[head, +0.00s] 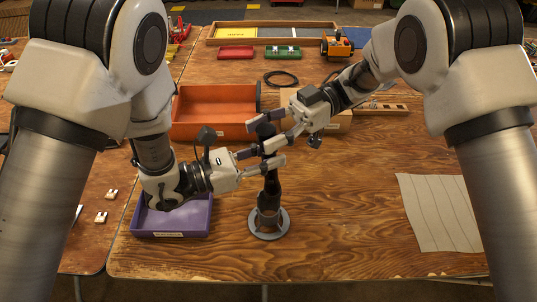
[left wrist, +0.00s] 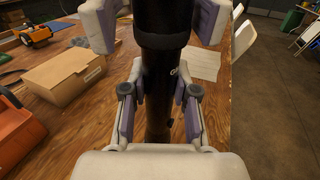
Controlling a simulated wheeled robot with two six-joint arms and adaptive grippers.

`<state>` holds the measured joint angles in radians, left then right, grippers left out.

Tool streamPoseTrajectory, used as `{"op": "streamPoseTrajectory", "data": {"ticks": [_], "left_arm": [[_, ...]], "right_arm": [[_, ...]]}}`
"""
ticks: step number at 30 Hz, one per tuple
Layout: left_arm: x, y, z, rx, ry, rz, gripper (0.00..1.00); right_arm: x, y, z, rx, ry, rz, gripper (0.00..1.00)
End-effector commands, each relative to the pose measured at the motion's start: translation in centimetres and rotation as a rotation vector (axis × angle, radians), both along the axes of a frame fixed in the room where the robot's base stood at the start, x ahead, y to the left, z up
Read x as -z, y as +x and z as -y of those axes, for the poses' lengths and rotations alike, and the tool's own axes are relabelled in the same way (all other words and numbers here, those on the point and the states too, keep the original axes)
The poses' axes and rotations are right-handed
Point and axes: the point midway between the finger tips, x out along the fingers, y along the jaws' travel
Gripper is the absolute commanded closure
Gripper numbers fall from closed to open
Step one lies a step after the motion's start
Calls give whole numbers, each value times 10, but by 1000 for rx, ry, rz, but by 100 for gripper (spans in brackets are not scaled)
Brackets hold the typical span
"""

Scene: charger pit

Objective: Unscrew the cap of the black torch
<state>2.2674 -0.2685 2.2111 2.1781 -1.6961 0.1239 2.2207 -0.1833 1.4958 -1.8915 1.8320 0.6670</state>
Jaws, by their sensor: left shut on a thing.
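The black torch (head: 271,186) stands upright, its lower end in a round grey stand (head: 268,223) on the table. My left gripper (head: 263,161) comes from the left and is shut on the torch's body; the left wrist view shows the torch (left wrist: 158,95) between its fingers. The dark cap (head: 265,130) is at the torch's top. My right gripper (head: 261,129) comes from the upper right, with its fingers spread on either side of the cap. A gap shows beside the torch in the left wrist view. The fingers partly hide the cap and upper body.
A purple tray (head: 172,222) is left of the stand. An orange bin (head: 213,131) and a cardboard box (head: 335,127) are behind. A pale lined sheet (head: 438,212) lies at right. A cable coil (head: 281,79) lies farther back. The table right of the stand is clear.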

Motion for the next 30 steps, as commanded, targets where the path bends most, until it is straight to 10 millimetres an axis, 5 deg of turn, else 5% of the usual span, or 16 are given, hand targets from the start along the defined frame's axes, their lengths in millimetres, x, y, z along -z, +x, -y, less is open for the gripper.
{"op": "streamPoseTrajectory", "data": {"ticks": [8, 18, 30], "left_arm": [[1, 1, 0, -4, 2, -4, 100], [2, 1, 0, -5, 3, -6, 100], [2, 1, 0, -6, 3, -6, 100]], "right_arm": [[-2, -1, 0, 12, 3, 1, 42], [-2, -7, 0, 468, 15, 31, 42], [-2, -7, -1, 579, 18, 40, 42]]}}
